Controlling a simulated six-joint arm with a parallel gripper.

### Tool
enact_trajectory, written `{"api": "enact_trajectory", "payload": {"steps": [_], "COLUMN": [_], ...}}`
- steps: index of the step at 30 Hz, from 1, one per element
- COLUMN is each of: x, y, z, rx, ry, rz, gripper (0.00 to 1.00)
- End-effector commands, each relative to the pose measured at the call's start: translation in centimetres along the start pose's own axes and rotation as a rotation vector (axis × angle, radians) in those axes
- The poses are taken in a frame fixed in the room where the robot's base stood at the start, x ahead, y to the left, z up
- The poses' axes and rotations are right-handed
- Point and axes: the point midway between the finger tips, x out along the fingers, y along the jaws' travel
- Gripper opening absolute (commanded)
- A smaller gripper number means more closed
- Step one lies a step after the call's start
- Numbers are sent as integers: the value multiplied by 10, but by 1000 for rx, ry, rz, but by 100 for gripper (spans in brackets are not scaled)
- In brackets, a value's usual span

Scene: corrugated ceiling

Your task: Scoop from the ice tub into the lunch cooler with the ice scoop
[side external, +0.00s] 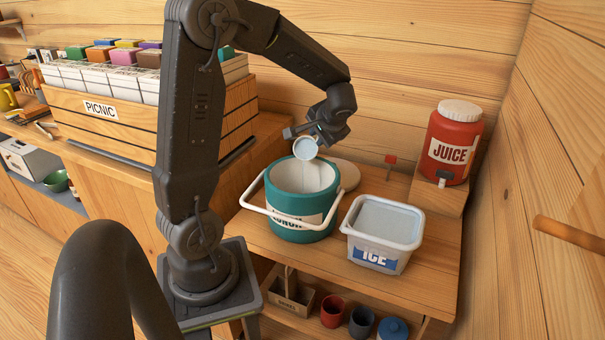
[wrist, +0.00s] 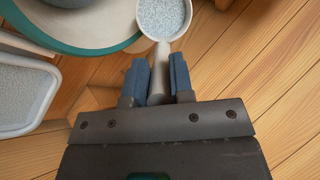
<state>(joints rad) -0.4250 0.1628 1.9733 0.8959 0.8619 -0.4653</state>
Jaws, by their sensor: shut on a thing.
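My gripper (wrist: 160,80) is shut on the handle of the white ice scoop (wrist: 163,17). In the wrist view the scoop's bowl holds pale, speckled ice. In the side external view the scoop (side external: 306,149) is above the back rim of the teal lunch cooler (side external: 300,222), its bowl facing the camera. The ice tub (side external: 376,253), white with a blue ICE label, stands right of the cooler and looks full of ice. In the wrist view the tub (wrist: 40,127) is partly cut off at the left.
A red juice dispenser (side external: 453,143) stands on a wooden block at the back right. A round wooden lid (side external: 347,176) lies behind the cooler. A PICNIC crate (side external: 130,118) stands at the left. Cups and a caddy (side external: 290,296) sit on the shelf below.

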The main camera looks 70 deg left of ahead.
Motion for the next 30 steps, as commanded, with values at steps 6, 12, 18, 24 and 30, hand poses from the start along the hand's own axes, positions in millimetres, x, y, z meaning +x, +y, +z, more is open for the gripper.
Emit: {"api": "enact_trajectory", "payload": {"steps": [6,12,18,24,30], "x": [1,1,1,0,0], "y": [3,6,7,9,10], "z": [1,4,6,7,8], "rx": [-7,-12,-21,-26,-35], "ry": [17,32,46,59,73], "rz": [-17,-30,-46,-62,-77], "gripper": [0,0,0,0,0]}}
